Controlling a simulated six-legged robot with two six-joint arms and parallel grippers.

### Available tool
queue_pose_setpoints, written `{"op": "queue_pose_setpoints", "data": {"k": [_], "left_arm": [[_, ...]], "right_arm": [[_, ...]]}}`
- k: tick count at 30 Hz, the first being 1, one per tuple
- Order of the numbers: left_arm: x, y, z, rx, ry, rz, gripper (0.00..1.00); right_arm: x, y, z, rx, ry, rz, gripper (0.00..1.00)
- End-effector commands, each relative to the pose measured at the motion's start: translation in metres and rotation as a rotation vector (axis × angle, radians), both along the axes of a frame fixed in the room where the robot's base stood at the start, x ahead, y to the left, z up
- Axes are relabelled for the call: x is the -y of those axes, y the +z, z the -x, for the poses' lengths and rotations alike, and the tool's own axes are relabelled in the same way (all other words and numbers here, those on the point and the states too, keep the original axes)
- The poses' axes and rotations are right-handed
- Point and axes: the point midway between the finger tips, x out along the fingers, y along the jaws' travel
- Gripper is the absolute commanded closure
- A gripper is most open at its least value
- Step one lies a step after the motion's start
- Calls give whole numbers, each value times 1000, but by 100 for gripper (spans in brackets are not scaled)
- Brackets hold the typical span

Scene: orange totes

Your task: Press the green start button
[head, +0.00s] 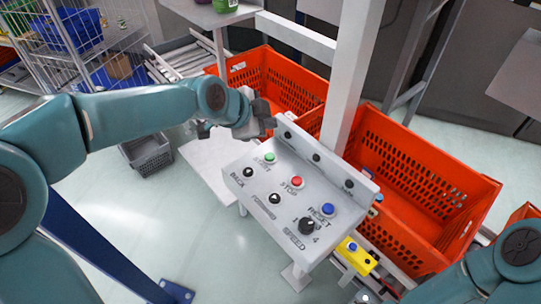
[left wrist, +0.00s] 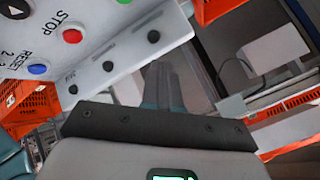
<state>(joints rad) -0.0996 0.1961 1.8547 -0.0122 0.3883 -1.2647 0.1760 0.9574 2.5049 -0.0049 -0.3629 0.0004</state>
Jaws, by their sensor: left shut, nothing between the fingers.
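The green start button (head: 270,157) sits at the upper left of the white control panel (head: 262,199), above the label START. In the left wrist view a sliver of the green button (left wrist: 124,1) shows at the top edge. My left gripper (head: 262,121) is near the panel's back left corner, behind the green button and apart from it. In the left wrist view its fingers (left wrist: 163,88) are shut and empty, beside the panel's raised back strip. My right gripper is out of view.
The panel also has a red stop button (head: 296,181), a blue reset button (head: 327,208), black arrow buttons and a speed knob (head: 307,227). Orange totes (head: 420,185) stand behind it, with a white post (head: 350,80) between. A grey crate (head: 147,154) is at left.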

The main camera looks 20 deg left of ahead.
Motion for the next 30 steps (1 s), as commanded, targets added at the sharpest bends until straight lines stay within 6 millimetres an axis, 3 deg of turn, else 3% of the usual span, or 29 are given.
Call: {"op": "queue_pose_setpoints", "data": {"k": [15, 30], "left_arm": [[1, -75, -3, 0, 0, 0, 100], [1, -78, -3, 0, 0, 0, 100]], "right_arm": [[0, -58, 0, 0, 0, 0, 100], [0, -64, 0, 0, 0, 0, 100]]}}
